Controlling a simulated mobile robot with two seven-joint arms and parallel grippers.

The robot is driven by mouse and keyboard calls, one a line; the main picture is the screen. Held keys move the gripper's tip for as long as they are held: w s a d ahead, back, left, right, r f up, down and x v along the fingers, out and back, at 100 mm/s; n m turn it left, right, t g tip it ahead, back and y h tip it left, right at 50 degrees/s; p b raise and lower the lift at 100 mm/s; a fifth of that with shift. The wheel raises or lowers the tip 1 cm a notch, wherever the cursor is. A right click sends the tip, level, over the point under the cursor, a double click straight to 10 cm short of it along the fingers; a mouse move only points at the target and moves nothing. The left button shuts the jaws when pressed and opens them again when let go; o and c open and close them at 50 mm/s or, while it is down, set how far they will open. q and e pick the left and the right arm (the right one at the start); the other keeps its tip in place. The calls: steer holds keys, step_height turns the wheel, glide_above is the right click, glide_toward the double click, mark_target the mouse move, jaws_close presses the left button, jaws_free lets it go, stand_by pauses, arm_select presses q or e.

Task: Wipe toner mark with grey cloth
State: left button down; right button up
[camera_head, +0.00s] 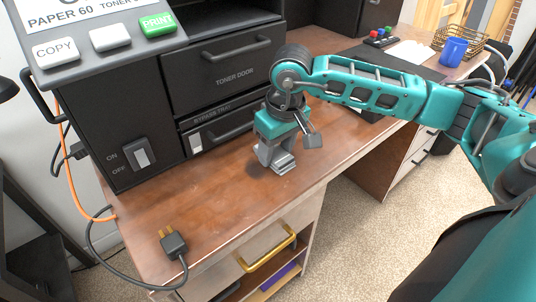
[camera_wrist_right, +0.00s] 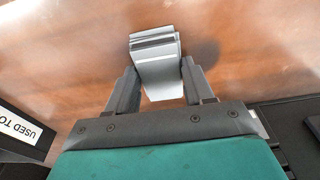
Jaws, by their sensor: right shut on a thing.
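My right gripper (camera_head: 274,150) points down over the brown desktop in front of the black printer. It is shut on the grey cloth (camera_head: 284,167), whose lower end is at the wood surface. In the right wrist view the folded cloth (camera_wrist_right: 156,50) sticks out from between the two fingers (camera_wrist_right: 160,80). A dark patch (camera_wrist_right: 205,50) shows on the wood just right of the cloth; I cannot tell whether it is toner or shadow. No clear toner mark shows in the head view. My left gripper is not in view.
The printer (camera_head: 222,75) stands close behind the gripper. A power plug (camera_head: 173,245) with a black cable lies at the desk's front left. A drawer with a yellow handle (camera_head: 267,250) is below the front edge. A blue cup (camera_head: 454,51) and wire basket (camera_head: 461,38) stand far right.

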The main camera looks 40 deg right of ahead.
mark_target(258, 170)
steer(key=shift+d+f, duration=0.2)
steer(key=shift+d, duration=0.1)
steer(key=shift+s+a, duration=0.1)
steer(key=shift+a, duration=0.55)
steer(key=shift+s+a, duration=0.2)
steer(key=shift+a, duration=1.75)
steer(key=shift+d+b, duration=0.3)
steer(key=shift+d, duration=0.45)
steer(key=shift+w+d+r+b, duration=0.15)
steer(key=shift+d+b, duration=0.1)
steer(key=shift+d, duration=0.65)
steer(key=shift+w+d+b, duration=0.1)
steer(key=shift+d+b, duration=0.1)
steer(key=shift+d, duration=0.8)
steer(key=shift+r, duration=0.15)
steer(key=shift+r+p, duration=0.6)
steer(key=shift+r, duration=0.3)
